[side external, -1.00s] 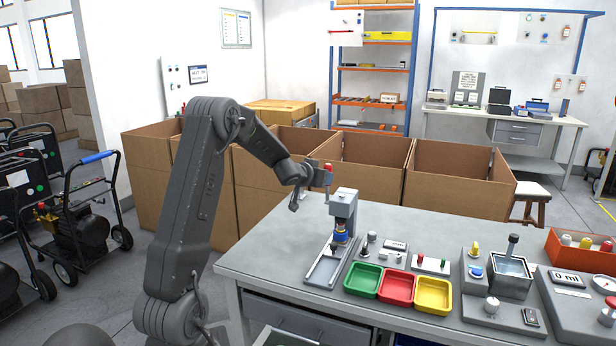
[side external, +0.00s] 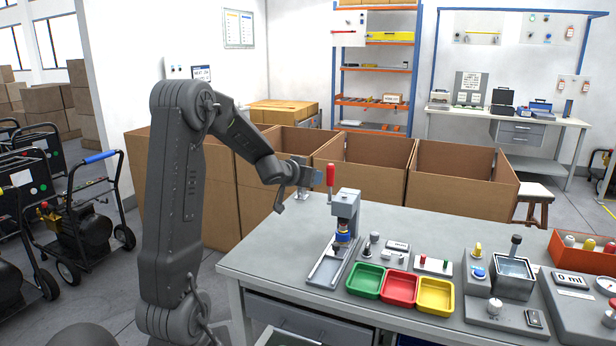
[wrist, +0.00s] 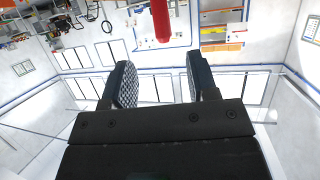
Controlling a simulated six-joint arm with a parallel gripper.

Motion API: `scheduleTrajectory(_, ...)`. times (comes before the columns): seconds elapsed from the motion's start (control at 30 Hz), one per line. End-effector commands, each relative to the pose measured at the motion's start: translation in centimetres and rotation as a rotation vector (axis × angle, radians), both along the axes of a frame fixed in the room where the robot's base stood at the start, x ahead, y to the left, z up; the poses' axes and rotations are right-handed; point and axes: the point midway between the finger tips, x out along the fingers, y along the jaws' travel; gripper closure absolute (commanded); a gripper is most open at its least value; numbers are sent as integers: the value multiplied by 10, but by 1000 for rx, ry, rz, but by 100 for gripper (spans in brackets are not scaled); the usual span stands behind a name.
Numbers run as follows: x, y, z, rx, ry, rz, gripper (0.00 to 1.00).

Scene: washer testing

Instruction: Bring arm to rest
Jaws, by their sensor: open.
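My gripper (side external: 303,190) is at the end of my raised, bent arm, above the back left corner of the workbench (side external: 262,262). The wrist view shows its two fingers apart with nothing between them; the gripper (wrist: 160,75) frames empty air there. The red-handled lever (side external: 330,176) of the small grey press (side external: 345,207) stands upright just right of the gripper, apart from it. The red handle also shows in the wrist view (wrist: 161,20), beyond the fingertips.
Green (side external: 366,281), red (side external: 399,288) and yellow (side external: 435,295) trays lie on the bench. Testing devices and an orange bin (side external: 583,255) stand further right. Large open cardboard boxes (side external: 459,182) line the back of the bench. A wheeled machine (side external: 82,215) stands on the left floor.

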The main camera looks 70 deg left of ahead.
Motion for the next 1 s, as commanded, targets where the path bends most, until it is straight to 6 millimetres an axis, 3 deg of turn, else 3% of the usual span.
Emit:
scheduleTrajectory(0.33, 0, 0, 0, 1, 1, 0, 46)
scheduleTrajectory(0.47, 5, -18, 10, 12, 17, 3, 46)
scheduleTrajectory(0.57, 11, -56, 27, 27, 59, 6, 46)
scheduleTrajectory(0.73, -2, -158, 51, 9, 191, -25, 46)
scheduleTrajectory(0.87, -35, -239, 53, -46, 321, -110, 46)
scheduleTrajectory(1.0, -86, -318, 45, -115, 471, -270, 46)
